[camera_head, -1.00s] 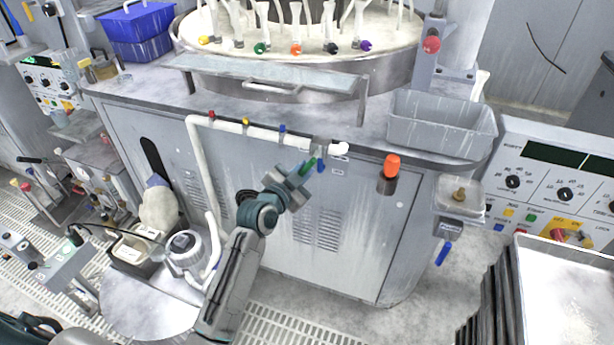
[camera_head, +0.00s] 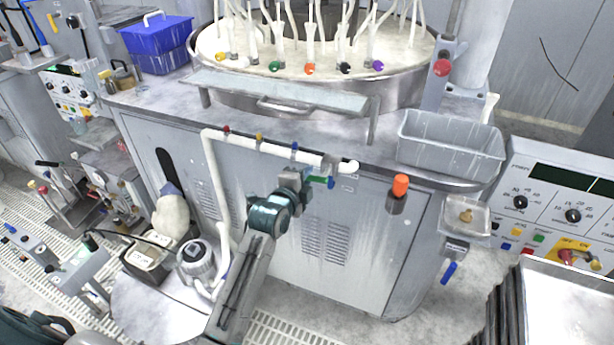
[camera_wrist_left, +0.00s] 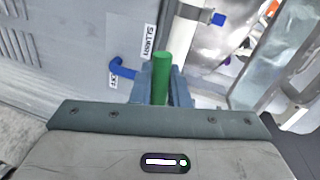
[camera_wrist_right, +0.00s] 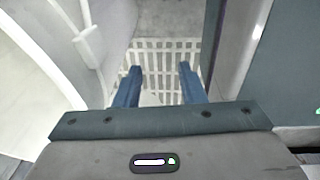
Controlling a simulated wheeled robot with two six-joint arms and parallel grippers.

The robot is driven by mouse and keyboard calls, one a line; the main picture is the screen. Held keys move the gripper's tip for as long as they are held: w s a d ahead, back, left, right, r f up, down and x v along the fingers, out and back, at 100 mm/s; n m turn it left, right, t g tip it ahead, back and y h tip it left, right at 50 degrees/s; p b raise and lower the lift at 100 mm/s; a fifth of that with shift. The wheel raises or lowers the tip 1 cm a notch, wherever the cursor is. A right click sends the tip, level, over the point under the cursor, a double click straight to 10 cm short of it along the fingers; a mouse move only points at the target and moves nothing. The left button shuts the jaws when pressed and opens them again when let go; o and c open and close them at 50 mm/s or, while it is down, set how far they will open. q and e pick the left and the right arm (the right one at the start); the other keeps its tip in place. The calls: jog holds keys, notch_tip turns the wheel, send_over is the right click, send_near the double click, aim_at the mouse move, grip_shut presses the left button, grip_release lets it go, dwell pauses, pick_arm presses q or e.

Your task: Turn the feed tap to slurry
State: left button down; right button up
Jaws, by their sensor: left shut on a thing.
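The green tap handle (camera_head: 317,179) is at the right end of the white pipe (camera_head: 270,148) on the front of the grey machine cabinet. My left gripper (camera_head: 304,178) is shut on this handle; in the left wrist view the green handle (camera_wrist_left: 161,72) stands between the fingers. A label reading SLURRY (camera_wrist_left: 148,42) is beside the handle. A blue lever (camera_wrist_left: 122,69) and a second small label (camera_wrist_left: 114,81) are left of it; the second label is partly hidden. My right gripper (camera_wrist_right: 161,82) is open and empty above a floor grating.
Small red, yellow and blue taps (camera_head: 259,137) sit along the pipe. An orange-capped holder (camera_head: 399,188) is on the cabinet to the right. A grey bin (camera_head: 452,145) stands on the top. A control panel (camera_head: 556,200) and a stack of trays (camera_head: 565,305) are at the right.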

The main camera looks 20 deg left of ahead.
pick_arm(q)
jog(key=shift+r+m, duration=0.2)
jog(key=shift+m, duration=0.2)
jog(key=shift+r+p, duration=0.1)
jog(key=shift+p, duration=0.3)
jog(key=shift+m, duration=0.3)
jog(key=c, duration=1.5)
grip_release()
jog(key=shift+o, duration=0.2)
jog(key=s+r+b, duration=0.2)
jog(key=s, duration=0.8)
jog(key=shift+s+a, duration=0.2)
jog(key=shift+s, duration=0.15)
